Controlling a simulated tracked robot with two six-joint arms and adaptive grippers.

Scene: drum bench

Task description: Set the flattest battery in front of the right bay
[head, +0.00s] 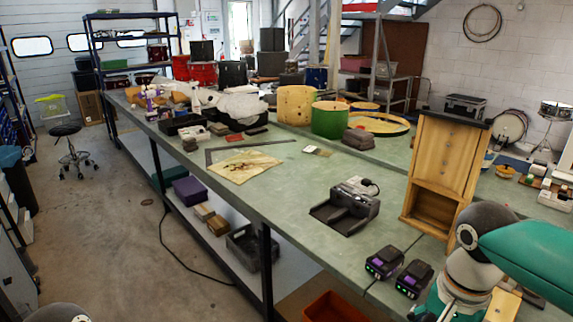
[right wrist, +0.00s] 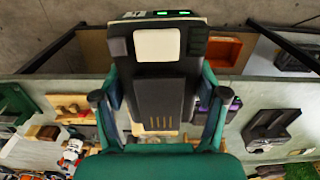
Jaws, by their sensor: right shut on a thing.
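My right gripper (right wrist: 158,100) is shut on a black battery (right wrist: 160,95) in the right wrist view. That battery has a pale label and green lights at its far end. In the head view my right arm comes in at lower right, and its fingers and the held battery cannot be made out there. Two more black-and-purple batteries, one on the left (head: 384,262) and one on the right (head: 413,279), stand side by side near the bench's front edge. Their light counts are too small to read. The black charger (head: 345,207) stands behind them, its bays empty-looking. My left gripper is out of view.
A wooden cabinet (head: 445,175) with an open lower compartment stands right of the charger. An orange bin (head: 333,306) sits below the bench. Bench top between cloth and charger is clear.

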